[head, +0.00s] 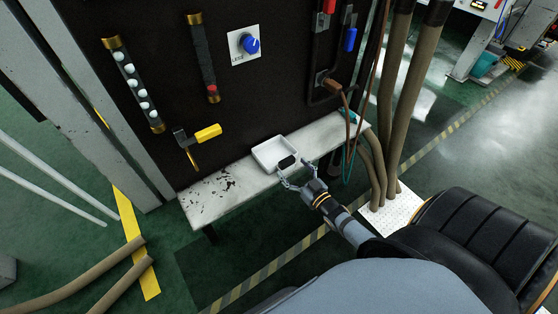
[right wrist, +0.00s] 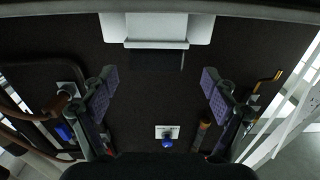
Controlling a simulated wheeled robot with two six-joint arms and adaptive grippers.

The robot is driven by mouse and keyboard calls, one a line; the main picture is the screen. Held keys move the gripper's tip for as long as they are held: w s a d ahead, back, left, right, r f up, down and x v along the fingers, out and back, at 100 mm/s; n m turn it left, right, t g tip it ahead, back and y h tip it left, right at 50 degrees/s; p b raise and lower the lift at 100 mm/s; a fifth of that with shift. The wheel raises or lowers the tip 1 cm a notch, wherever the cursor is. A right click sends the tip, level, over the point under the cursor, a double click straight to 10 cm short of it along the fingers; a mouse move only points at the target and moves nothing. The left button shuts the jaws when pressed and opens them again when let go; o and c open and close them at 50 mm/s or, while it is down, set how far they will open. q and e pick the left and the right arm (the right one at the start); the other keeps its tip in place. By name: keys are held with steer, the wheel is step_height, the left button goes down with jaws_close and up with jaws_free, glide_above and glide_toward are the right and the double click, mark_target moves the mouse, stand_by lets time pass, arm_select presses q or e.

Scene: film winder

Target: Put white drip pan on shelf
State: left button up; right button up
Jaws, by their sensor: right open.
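The white drip pan (head: 268,152) is a shallow square tray that appears to rest on the worn, pale shelf (head: 232,187), right of its middle. A small black piece (head: 287,162) shows at the pan's right side; I cannot tell whether it is part of the pan. My right gripper (head: 299,179) is open and empty, just in front of the pan and apart from it. In the right wrist view its two spread fingers (right wrist: 157,92) have nothing between them, and the pan (right wrist: 118,27) shows at the top, beyond the fingertips. My left gripper is out of view.
Above the shelf stands a dark panel (head: 165,80) with a blue knob (head: 251,44) and a yellow-handled lever (head: 208,132). Thick brown hoses (head: 394,95) and thin cables hang at the shelf's right end. The shelf's left part is clear.

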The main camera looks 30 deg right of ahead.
mark_target(289, 164)
steer(key=w, duration=0.3)
steer(key=w+b, duration=0.1)
steer(key=w, duration=0.1)
steer(key=shift+w+f, duration=0.15)
steer(key=shift+f, duration=0.1)
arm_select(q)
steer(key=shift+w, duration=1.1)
arm_select(e)
steer(key=shift+r, duration=0.1)
steer(key=c, duration=1.7)
steer(key=shift+r, duration=0.55)
steer(key=r+p, duration=0.2)
steer(key=r, duration=0.1)
steer(key=shift+s, duration=0.3)
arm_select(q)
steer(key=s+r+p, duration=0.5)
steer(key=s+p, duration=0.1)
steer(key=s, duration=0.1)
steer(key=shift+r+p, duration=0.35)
arm_select(e)
steer(key=s+a+r, duration=0.3)
steer(key=s+r, duration=0.6)
steer(key=s, duration=0.4)
